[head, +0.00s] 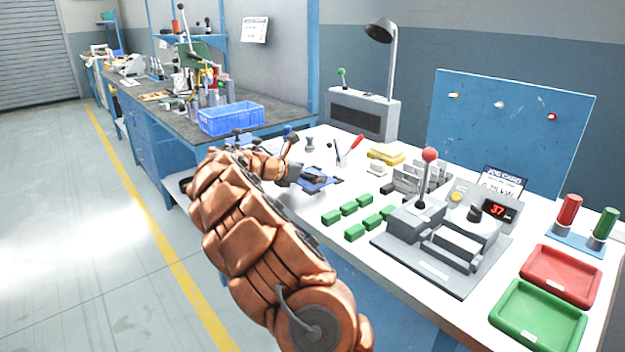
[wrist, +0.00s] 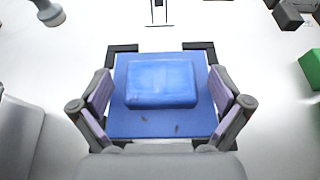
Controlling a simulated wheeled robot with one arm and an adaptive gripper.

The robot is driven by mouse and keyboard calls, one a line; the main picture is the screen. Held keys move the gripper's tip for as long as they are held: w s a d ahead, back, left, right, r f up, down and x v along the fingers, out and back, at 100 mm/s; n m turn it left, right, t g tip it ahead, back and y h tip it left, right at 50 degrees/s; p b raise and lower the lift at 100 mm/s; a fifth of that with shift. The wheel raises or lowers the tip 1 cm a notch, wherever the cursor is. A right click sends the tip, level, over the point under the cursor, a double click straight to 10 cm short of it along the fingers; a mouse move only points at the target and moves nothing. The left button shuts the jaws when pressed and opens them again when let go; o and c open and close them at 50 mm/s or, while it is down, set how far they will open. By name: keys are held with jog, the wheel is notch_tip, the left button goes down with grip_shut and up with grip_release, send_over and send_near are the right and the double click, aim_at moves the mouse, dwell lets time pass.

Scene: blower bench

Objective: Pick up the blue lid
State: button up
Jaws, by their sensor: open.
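The blue lid (wrist: 160,123) is a flat square plate with a raised blue block on top. In the wrist view it lies on the white bench among dark corner pieces. My gripper (wrist: 161,93) is open, with one purple-padded finger at the left side of the lid and one at the right. The lid is between the fingers; whether the pads touch it I cannot tell. In the head view the lid (head: 318,184) shows partly at the end of my arm, beside my gripper (head: 305,178).
Several green blocks (head: 354,232) and a grey fixture with a red-knobbed lever (head: 429,155) stand to the right on the bench. A red tray (head: 561,275) and a green tray (head: 538,317) lie at the near right. A blue crate (head: 231,118) sits on the bench behind.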

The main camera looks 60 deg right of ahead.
jog(key=shift+c, duration=0.2)
jog(key=c, duration=1.2)
